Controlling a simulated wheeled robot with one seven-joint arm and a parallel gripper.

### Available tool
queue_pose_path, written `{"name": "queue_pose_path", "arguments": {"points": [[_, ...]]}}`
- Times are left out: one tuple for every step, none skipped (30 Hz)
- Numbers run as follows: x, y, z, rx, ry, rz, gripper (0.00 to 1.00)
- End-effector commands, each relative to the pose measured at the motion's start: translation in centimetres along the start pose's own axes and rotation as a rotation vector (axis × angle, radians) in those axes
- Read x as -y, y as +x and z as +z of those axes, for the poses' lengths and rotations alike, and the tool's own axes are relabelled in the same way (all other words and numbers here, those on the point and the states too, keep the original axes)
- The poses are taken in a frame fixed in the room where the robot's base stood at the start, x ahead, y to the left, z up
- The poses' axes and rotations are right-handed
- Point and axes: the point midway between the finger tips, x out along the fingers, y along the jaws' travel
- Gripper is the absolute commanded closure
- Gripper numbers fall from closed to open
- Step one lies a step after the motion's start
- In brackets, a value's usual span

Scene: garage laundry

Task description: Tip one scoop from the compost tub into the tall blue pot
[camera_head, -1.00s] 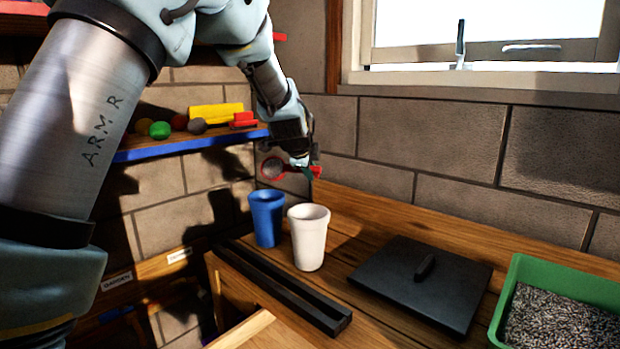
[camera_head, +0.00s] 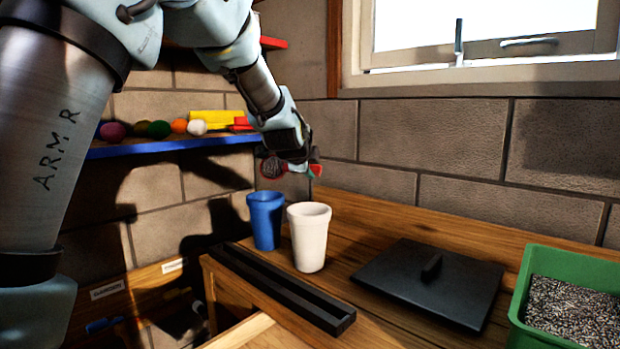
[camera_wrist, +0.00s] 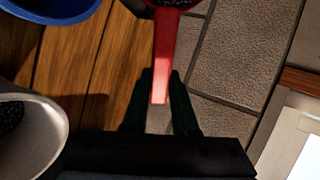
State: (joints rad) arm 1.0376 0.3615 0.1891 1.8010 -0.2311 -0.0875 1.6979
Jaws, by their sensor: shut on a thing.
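My gripper (camera_head: 305,166) is shut on the handle of a red scoop (camera_wrist: 167,55), above and behind the pots in the head view. The scoop's round bowl (camera_head: 272,168) points left in the head view and looks dark and grainy inside. In the wrist view the bowl is mostly cut off at the top edge. The blue pot (camera_head: 266,222) stands upright on the bench, below the bowl in the picture; its rim (camera_wrist: 62,16) shows at the wrist view's top left. The green compost tub (camera_head: 520,296), with grey grainy fill, is at the right.
A white pot (camera_head: 309,240) stands right beside the blue one, with dark grains inside in the wrist view. A black trough (camera_head: 285,290) and a flat black lid (camera_head: 430,285) lie on the bench. A brick wall and a blue shelf (camera_head: 175,145) are close behind.

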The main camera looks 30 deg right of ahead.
Motion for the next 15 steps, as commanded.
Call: {"name": "queue_pose_path", "arguments": {"points": [[-0.34,0.12,-0.01,0.0,0.0,-0.012,1.0],[-0.35,0.1,-0.01,0.0,0.0,-0.019,1.0],[-0.39,0.08,-0.01,0.0,0.0,-0.027,1.0],[-0.41,0.06,-0.01,0.0,0.0,-0.034,1.0],[-0.42,0.03,-0.01,0.0,0.0,-0.04,1.0],[-0.4,-0.01,0.0,0.0,0.0,-0.05,1.0],[-0.39,-0.05,-0.01,-0.001,0.001,-0.058,1.0],[-0.38,-0.09,-0.01,-0.001,0.001,-0.065,1.0],[-0.39,-0.12,-0.01,-0.001,0.002,-0.074,1.0],[-0.39,-0.13,-0.01,-0.001,0.002,-0.081,1.0],[-0.38,-0.14,0.0,0.0,0.003,-0.089,1.0],[-0.38,-0.16,0.01,0.0,0.003,-0.099,1.0],[-0.39,-0.17,0.01,0.0,0.003,-0.106,1.0],[-0.4,-0.19,0.02,0.0,0.003,-0.112,1.0],[-0.39,-0.23,0.03,0.0,0.004,-0.121,1.0]]}}
